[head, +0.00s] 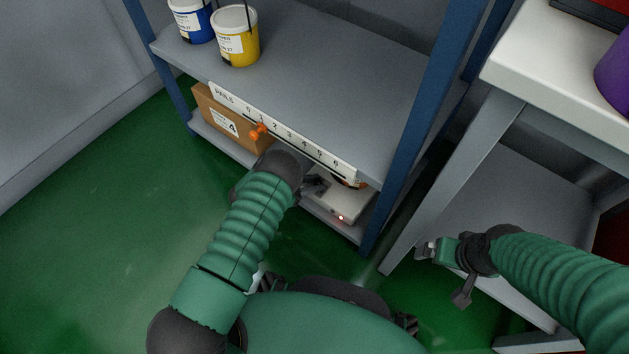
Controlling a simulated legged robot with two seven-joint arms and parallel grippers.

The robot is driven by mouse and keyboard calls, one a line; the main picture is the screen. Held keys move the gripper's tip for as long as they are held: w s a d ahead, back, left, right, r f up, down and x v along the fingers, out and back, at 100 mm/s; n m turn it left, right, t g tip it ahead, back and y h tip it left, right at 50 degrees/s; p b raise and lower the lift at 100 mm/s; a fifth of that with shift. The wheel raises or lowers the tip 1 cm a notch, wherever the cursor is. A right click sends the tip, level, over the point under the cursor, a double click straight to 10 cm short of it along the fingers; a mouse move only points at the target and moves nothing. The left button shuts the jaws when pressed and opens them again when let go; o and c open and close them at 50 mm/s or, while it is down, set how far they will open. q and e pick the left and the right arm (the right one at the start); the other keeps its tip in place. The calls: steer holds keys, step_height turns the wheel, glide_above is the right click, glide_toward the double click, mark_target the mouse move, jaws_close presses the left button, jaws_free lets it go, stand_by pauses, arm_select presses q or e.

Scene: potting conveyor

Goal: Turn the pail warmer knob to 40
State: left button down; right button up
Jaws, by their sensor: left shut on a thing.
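The pail warmer (345,209) is a pale flat box on the lower shelf, with a small red light on its front. My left gripper (316,184) reaches in at the box's left end, under the upper shelf. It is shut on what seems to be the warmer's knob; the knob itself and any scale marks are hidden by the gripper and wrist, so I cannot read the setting. My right gripper (445,273) is open and empty, its fingers apart beside the white table's leg, away from the warmer.
The upper shelf (330,70) holds a yellow pail (238,45) and a blue pail (190,20). A cardboard box (225,122) sits below. A blue post (410,130) stands right of the warmer.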

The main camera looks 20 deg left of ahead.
arm_select(q)
steer(key=shift+a+m+g, duration=0.1)
steer(key=shift+m+g, duration=0.3)
steer(key=c, duration=1.1)
jaws_free()
steer(key=shift+c, duration=0.2)
steer(key=shift+s+a+r+p, duration=0.1)
steer(key=shift+a+r+p, duration=0.1)
steer(key=shift+p, duration=0.15)
steer(key=p+v, duration=0.8)
steer(key=v, duration=0.8)
steer(key=shift+a+f+p, duration=0.25)
steer(key=shift+f+p, duration=0.15)
steer(key=shift+s, duration=0.2)
